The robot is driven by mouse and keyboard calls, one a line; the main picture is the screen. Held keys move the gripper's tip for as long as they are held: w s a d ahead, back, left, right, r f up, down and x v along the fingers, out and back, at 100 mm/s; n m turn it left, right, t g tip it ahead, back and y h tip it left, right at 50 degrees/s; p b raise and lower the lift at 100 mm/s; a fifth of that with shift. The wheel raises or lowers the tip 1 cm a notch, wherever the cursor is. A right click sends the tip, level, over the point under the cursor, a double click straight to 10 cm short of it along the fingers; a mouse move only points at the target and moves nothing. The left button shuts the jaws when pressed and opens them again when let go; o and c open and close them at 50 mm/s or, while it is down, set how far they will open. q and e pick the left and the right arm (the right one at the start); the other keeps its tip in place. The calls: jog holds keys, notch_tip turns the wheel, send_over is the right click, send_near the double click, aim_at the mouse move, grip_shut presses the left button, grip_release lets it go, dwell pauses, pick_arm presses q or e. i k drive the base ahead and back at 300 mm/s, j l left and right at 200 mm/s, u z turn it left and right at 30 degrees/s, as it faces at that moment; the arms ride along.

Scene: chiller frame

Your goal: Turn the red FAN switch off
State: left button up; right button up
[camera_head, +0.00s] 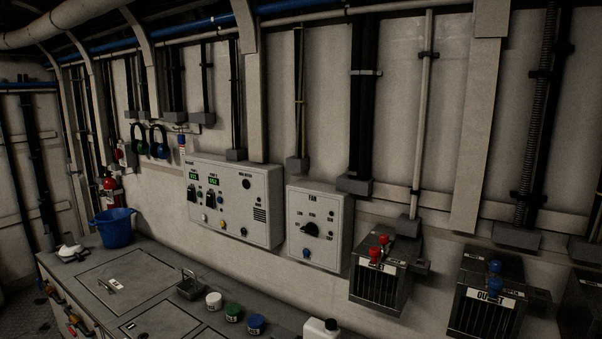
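A light grey FAN box (337,239) hangs on the wall right of centre in the head view. A black rotary knob (311,230) sits in the middle of its front, with small labels around it that I cannot read for sure. I cannot make out the knob's setting for certain. A blue button (306,253) is below the knob, and a small dark round part (331,215) is at the upper right. I see no red switch on this box. Neither of my grippers is in view.
A larger grey control box (262,183) with green displays hangs to the left. Dark boxes with red knobs (376,254) and blue knobs (494,267) stand to the right. The bench (130,265) below holds a blue bucket (113,228), several lidded jars (234,312) and a white bottle (318,328).

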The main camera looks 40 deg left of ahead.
aim_at(119, 153)
jog(key=u, duration=3)
jog(key=i+u, duration=0.25)
jog(key=i, duration=3.05)
jog(key=i+z, duration=0.15)
jog(key=i, duration=0.4)
jog(key=i+j+z, duration=0.15)
jog(key=i, duration=0.4)
jog(key=i+j+z, duration=0.15)
jog(key=i, duration=0.4)
